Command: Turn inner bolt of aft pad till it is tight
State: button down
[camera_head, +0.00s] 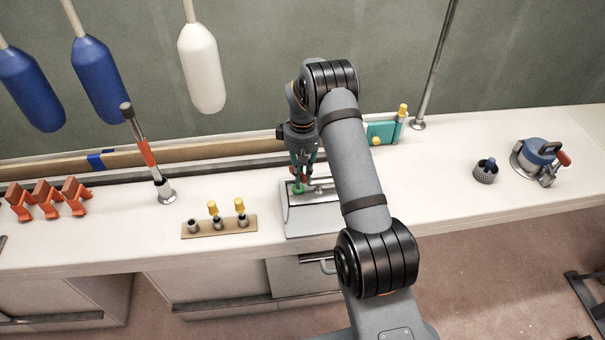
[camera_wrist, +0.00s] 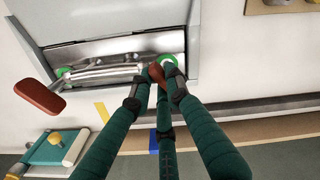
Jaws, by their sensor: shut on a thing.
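The pad is a light grey plate-like fitting (camera_head: 312,222) on the white bench. In the wrist view it has a recess with a shiny metal bar (camera_wrist: 105,68) and a green ring at each end, left (camera_wrist: 65,73) and right (camera_wrist: 169,59). A red-brown handle (camera_wrist: 40,98) sticks out by the left ring. My gripper (camera_wrist: 161,76), also in the head view (camera_head: 300,180), has its dark green fingers shut on a second red-brown handle (camera_wrist: 156,71) beside the right ring. The fingers hide most of this handle and the bolt. I cannot tell how tight it is.
A wooden strip with yellow-topped bolts (camera_head: 191,233) lies left of the pad. A teal block (camera_head: 382,132) stands behind, to the right. A red-and-black upright tool (camera_head: 148,152) and orange clamps (camera_head: 45,198) are farther left.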

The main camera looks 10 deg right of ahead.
jog(key=c, duration=1.7)
grip_release()
jog(key=shift+o, duration=0.2)
notch_tip(320, 180, up, 12)
notch_tip(320, 180, down, 12)
jog(key=shift+f, duration=0.15)
jog(key=shift+r+n+p, duration=0.35)
jog(key=shift+n+p, duration=0.15)
jog(key=shift+p, duration=0.25)
jog(key=shift+w+d+f+n+p, duration=0.15)
jog(key=shift+n+p, duration=0.25)
jog(key=shift+n, duration=0.2)
